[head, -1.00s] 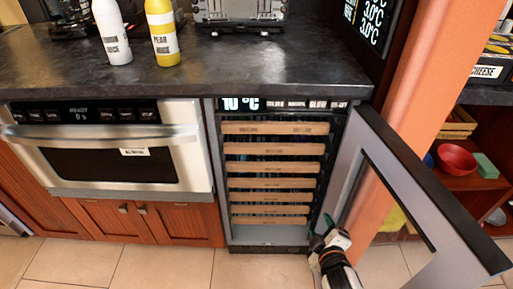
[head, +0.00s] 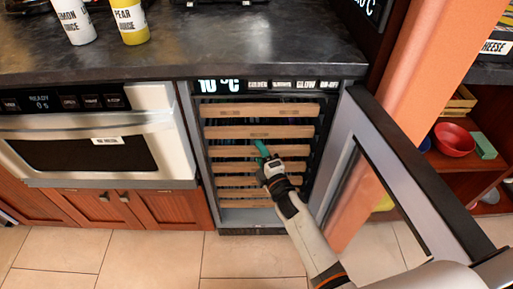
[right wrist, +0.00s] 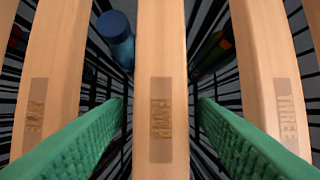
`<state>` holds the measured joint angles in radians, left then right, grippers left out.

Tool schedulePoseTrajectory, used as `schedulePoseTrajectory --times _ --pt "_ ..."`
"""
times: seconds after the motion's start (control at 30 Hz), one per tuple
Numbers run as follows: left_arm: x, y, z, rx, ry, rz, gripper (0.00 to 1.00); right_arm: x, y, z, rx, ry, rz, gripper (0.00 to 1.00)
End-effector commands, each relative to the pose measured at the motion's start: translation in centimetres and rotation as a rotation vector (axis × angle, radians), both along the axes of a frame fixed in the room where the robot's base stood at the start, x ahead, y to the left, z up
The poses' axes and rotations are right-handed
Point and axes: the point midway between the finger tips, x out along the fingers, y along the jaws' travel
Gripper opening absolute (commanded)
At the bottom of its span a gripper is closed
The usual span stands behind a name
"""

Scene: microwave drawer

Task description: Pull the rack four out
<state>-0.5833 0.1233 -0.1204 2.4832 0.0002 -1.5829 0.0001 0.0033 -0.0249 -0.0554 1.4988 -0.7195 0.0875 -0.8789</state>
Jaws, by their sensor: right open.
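The rack four (right wrist: 162,60) is a pale wooden slat marked "FOUR", centred in the right wrist view. The rack marked "FIVE" (right wrist: 48,70) is to its left and the rack marked "THREE" (right wrist: 262,60) to its right. My right gripper (right wrist: 160,108) is open, with one green finger on each side of rack four and dark gaps between. I cannot tell whether the fingertips reach past its front. In the head view my right gripper (head: 261,150) is at the rack fronts and covers part of them. My left gripper is out of view.
The cooler's door (head: 400,170) stands wide open on the right, beside my right arm. A microwave drawer (head: 90,145) is shut at left. The counter (head: 260,45) overhangs above. The floor (head: 150,255) in front is clear. Bottles show behind the racks.

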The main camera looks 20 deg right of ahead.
Motion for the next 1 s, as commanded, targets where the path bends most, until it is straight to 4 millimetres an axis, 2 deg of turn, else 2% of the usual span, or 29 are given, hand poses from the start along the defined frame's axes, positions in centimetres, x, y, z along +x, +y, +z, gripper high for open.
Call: schedulePoseTrajectory --times 0.1,0.2,0.57,0.67,0.9,1.0 --pt "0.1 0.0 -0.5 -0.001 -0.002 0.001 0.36 1.8 0.2 -0.1 0.001 -0.002 0.000 0.53" --pt "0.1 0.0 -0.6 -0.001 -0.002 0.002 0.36 2.7 0.3 0.0 0.001 -0.001 0.000 0.53" --pt "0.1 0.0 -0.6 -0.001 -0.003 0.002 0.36 3.2 0.4 0.0 0.001 0.000 0.000 0.53" --pt "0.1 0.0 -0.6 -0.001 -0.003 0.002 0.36 3.2 0.4 0.0 0.001 0.000 0.000 0.40" --pt "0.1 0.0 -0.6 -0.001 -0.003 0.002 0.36 3.2 0.3 0.0 0.001 0.000 0.000 0.00" --pt "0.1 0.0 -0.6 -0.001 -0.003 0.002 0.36 3.2 0.3 0.0 0.001 0.000 0.000 0.00"
